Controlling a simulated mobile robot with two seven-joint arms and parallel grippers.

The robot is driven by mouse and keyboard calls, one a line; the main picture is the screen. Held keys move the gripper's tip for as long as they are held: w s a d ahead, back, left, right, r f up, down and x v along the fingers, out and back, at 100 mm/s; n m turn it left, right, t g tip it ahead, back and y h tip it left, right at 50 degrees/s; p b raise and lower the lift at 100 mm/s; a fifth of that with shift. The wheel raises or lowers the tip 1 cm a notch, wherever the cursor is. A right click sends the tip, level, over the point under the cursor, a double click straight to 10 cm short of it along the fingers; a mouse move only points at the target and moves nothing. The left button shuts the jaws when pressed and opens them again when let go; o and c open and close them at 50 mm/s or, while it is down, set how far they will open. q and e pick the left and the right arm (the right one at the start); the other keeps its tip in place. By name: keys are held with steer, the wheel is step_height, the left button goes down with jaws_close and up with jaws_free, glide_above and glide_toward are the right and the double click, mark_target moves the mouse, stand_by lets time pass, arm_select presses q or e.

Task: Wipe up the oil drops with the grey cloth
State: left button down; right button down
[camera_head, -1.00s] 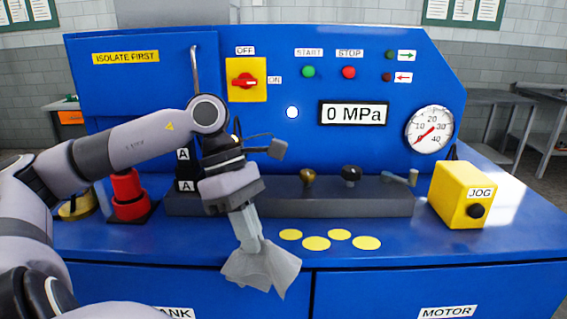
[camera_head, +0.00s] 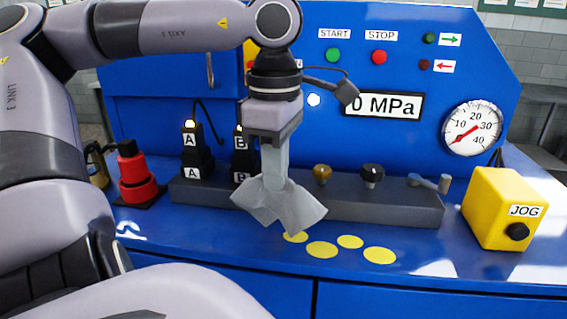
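My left gripper (camera_head: 275,175) points down and is shut on the grey cloth (camera_head: 280,208), which hangs spread from its fingers. The cloth is at the left end of the yellow oil drops, in front of the grey block. Several flat yellow oil drops lie on the blue bench top: one (camera_head: 295,237) is partly covered by the cloth in this view, and others (camera_head: 321,250), (camera_head: 350,241) and (camera_head: 379,255) lie to its right. I cannot tell whether the cloth touches the surface. My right gripper is not in view.
A grey block (camera_head: 390,207) with knobs and a lever stands behind the drops. Black parts marked A (camera_head: 191,150) and B (camera_head: 241,155) stand at its left end. A red part (camera_head: 135,175) is farther left. A yellow JOG box (camera_head: 490,207) stands right.

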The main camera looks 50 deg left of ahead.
arm_select(q)
steer(key=b, duration=0.6)
glide_above(277, 239)
step_height(277, 239, down, 8)
steer(key=shift+f, duration=0.15)
steer(key=shift+c, duration=1.4)
jaws_free()
steer(key=shift+f, duration=0.1)
steer(key=shift+f+b, duration=0.95)
steer(key=shift+f, duration=0.1)
jaws_close()
